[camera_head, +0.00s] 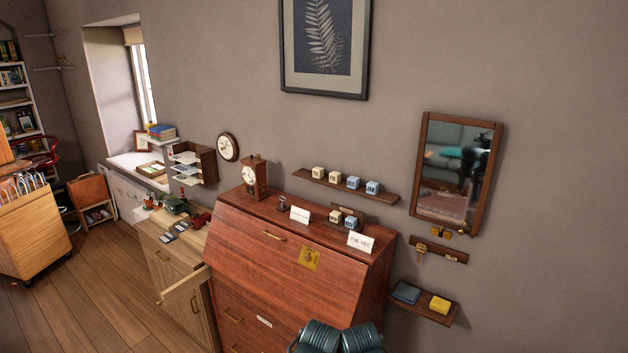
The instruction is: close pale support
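A pale wooden support (186,286) sticks out toward the lower left from the left front edge of the red-brown slant-front bureau (285,253). It stands well out from the bureau, in front of a pale cabinet. The bureau's slanted front is shut, with a handle near its top and a yellow notice on it. Neither gripper can be made out. Two dark rounded parts at the bottom edge look like mine, but no fingers show.
The pale cabinet (163,256) stands left of the bureau, with small items on top. A clock (255,178), cards and date blocks stand on the bureau. Wall shelves and a mirror (456,172) are to the right. Wooden floor (100,300) is clear at lower left.

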